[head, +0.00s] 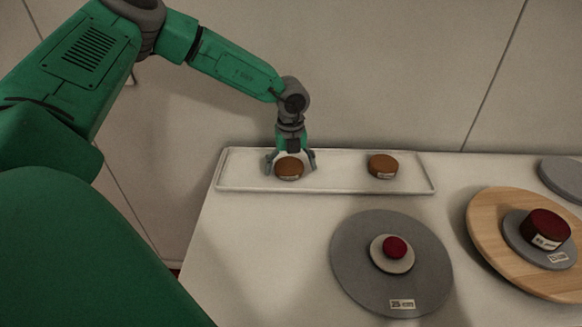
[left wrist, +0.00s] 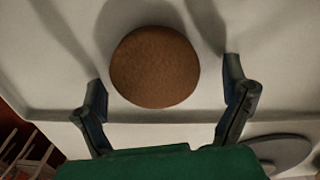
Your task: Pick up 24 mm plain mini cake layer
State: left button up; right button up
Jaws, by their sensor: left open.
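A brown mini cake layer (head: 289,168) stands on the left part of a white tray (head: 335,184). A second brown cake layer (head: 383,166) stands on the tray's right part. Both carry small labels too small to read, so I cannot tell which is 24 mm. My left gripper (head: 290,165) is open above the left layer, with its fingers to either side of it. In the left wrist view, the brown round top (left wrist: 154,67) lies ahead of and between the open fingers, apart from both. My right gripper is not in view.
A grey turntable (head: 345,262) bears a small pale disc (head: 380,258) with a dark red cake (head: 396,247). A wooden turntable (head: 483,222) at right bears a grey disc (head: 513,243) with a larger dark red cake (head: 545,226). Another grey disc (head: 563,174) sits at the far right edge.

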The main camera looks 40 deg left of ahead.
pick_arm(q)
jog(key=shift+a, duration=0.35)
jog(key=c, duration=0.6)
jog(key=shift+f, duration=0.1)
jog(key=c, duration=0.5)
jog(key=shift+d, duration=0.2)
